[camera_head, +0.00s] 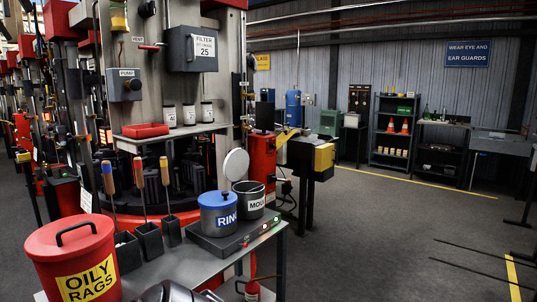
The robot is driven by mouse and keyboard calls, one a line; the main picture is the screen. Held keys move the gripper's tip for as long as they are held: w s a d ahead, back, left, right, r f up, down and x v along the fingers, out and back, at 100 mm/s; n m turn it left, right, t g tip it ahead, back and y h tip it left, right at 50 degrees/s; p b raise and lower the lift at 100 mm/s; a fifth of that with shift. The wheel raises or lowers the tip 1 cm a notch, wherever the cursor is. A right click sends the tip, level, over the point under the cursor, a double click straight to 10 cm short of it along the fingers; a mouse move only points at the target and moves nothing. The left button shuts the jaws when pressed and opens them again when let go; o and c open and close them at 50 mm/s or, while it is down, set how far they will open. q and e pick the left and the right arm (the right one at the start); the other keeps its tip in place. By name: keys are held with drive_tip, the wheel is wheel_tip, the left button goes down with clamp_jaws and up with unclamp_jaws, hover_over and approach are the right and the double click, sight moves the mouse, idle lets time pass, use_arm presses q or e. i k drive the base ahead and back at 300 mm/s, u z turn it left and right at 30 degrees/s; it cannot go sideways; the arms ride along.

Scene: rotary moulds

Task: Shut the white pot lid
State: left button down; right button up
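The white pot lid (236,165) is a round pale disc standing raised, nearly upright, at the back left of a dark pot (249,197) with a white label starting "MOU". The pot's mouth is uncovered. The pot stands on a grey box with small lights (232,240) on the bench. A blue-lidded pot (217,213) labelled "RIN" stands close to its left, with its lid on. I make out neither gripper clearly. A dark glossy shape at the bottom edge is cut off, and I cannot tell what it is.
A red "OILY RAGS" bin (75,262) stands front left. Handled tools stand in dark holders (149,240) left of the pots. A red tray (145,131) and several white jars sit on a shelf (175,129) behind. Open floor (380,235) lies to the right.

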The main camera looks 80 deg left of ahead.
sight(236, 164)
drive_tip(key=u, duration=0.95)
drive_tip(key=i, duration=1.7)
drive_tip(key=u, duration=2.2)
